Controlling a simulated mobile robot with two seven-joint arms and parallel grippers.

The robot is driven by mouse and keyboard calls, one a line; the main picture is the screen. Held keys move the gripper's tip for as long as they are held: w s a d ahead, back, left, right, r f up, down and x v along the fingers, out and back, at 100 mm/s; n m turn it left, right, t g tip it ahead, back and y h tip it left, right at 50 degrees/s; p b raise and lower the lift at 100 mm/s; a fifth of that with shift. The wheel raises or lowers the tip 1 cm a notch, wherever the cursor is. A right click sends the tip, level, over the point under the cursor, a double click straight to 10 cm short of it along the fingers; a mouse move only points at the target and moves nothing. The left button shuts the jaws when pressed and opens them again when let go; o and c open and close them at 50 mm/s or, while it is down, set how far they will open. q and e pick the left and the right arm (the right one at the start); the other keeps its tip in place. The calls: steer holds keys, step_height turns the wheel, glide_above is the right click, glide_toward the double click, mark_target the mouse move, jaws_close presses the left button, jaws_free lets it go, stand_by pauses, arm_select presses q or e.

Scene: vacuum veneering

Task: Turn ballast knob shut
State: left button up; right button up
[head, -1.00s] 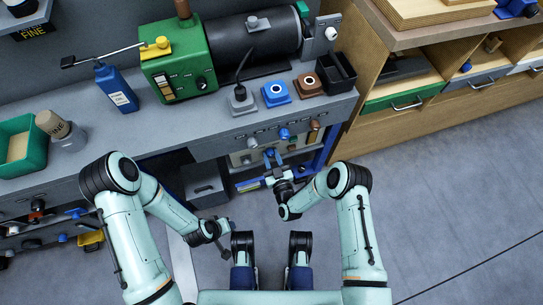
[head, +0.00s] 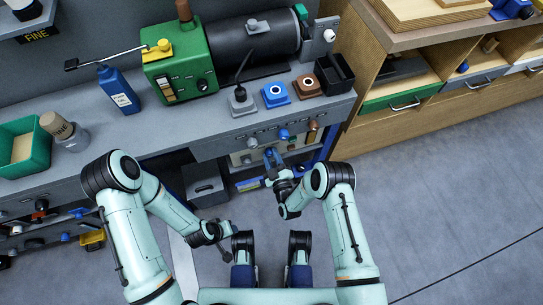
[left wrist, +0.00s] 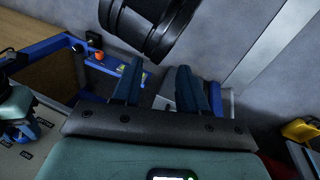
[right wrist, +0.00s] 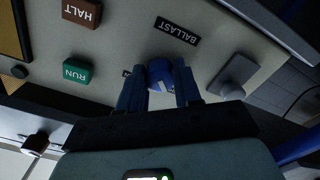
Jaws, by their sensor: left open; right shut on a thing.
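The blue ballast knob (right wrist: 160,72) sits on a pale panel (right wrist: 120,50), just below the BALLAST label (right wrist: 177,31) in the right wrist view. My right gripper (right wrist: 160,88) is shut on the knob, with one blue finger on each side of it. In the head view my right gripper (head: 273,160) reaches the panel under the bench front. My left gripper (left wrist: 160,85) is open and empty, with a gap between its fingers. In the head view my left arm hangs low, away from the panel.
A grey knob (right wrist: 235,75) stands right of the blue one. A green RUN button (right wrist: 77,71) and a brown HALT button (right wrist: 81,13) are at left. The bench front (head: 225,143) overhangs the panel. The floor (head: 440,190) at right is clear.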

steer(key=o, duration=1)
steer(key=shift+o, duration=0.2)
arm_select(q)
steer(key=shift+g+h, duration=0.4)
steer(key=shift+g, duration=0.3)
steer(key=s+r+p, duration=0.1)
steer(key=s+d+r+p, duration=0.1)
steer(key=s+d+r, duration=0.1)
steer(key=s, duration=0.1)
steer(key=shift+s+r+p, duration=0.1)
steer(key=shift+r+p, duration=0.05)
steer(key=shift+p, duration=0.25)
arm_select(e)
steer(key=v, duration=1.3)
steer(key=shift+s, duration=0.2)
steer(key=shift+d, duration=0.1)
